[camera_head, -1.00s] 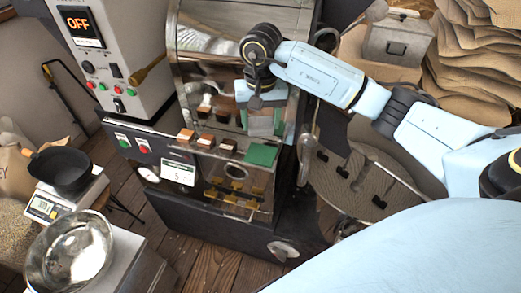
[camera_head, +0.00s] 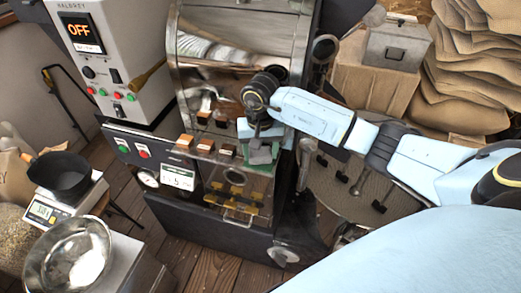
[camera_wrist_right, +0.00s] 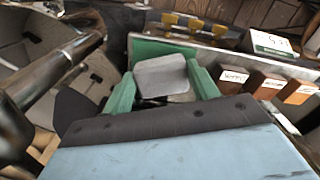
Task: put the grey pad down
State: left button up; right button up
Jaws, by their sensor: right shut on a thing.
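The grey pad (camera_head: 262,154) is a small flat slab, seen below my right gripper (camera_head: 260,143) in the head view. In the right wrist view the pad (camera_wrist_right: 162,76) lies between the green fingers of my right gripper (camera_wrist_right: 162,88), which is shut on it. The pad is over a green mat (camera_wrist_right: 160,47) at the right end of the roaster's front shelf. The pad hides part of the mat, and I cannot tell whether they touch. My left gripper is not in view.
Several labelled wooden blocks (camera_head: 206,145) stand on the shelf left of the pad. The roaster's shiny front (camera_head: 235,65) rises behind. A round cooling tray (camera_head: 340,178) lies to the right. A scale with a black pan (camera_head: 60,175) and a metal bowl (camera_head: 68,255) are at far left.

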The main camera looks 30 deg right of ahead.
aim_at(260, 154)
jog(key=o, duration=0.9)
jog(key=shift+f, duration=0.1)
notch_tip(260, 154, up, 12)
jog(key=shift+r, duration=0.2)
